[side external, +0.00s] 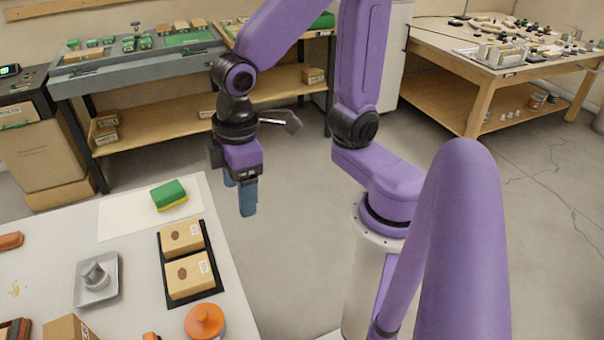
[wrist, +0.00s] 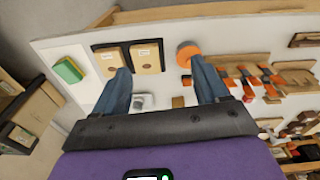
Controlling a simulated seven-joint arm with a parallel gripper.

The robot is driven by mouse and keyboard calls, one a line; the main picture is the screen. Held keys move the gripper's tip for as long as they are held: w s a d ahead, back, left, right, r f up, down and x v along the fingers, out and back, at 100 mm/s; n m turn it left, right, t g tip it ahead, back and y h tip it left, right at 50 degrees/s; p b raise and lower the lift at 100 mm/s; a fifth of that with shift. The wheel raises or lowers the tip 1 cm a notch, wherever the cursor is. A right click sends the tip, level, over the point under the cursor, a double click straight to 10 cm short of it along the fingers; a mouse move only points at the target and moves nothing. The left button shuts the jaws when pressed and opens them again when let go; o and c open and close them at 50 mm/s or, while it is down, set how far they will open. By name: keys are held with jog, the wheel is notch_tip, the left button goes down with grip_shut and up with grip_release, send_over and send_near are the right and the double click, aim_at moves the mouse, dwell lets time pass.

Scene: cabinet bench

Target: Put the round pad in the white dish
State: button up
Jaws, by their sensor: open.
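The round pad (side external: 203,320) is an orange disc with a small knob on top, at the bench's front edge in the side view. It also shows in the wrist view (wrist: 188,52), between my fingertips' lines and toward the right one. The white dish (side external: 80,298) is a shallow square tray at the left, with a grey stepped piece (side external: 96,277) in it. In the wrist view the dish (wrist: 148,101) is partly hidden by my left finger. My gripper (side external: 247,198) is open and empty, with blue fingers pointing down, above and beyond the bench's right edge.
A black tray (side external: 191,262) with two tan boxes lies between the dish and the bench edge. A green and yellow sponge (side external: 169,195) sits on a white sheet behind it. A cardboard box (side external: 68,328) stands in front of the dish. Several orange and dark pieces (wrist: 240,80) lie to the right in the wrist view.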

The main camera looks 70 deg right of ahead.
jog(key=s+d+n, duration=0.2)
jog(key=s+d, duration=0.5)
jog(key=s, duration=0.2)
jog(key=shift+n+g, duration=0.3)
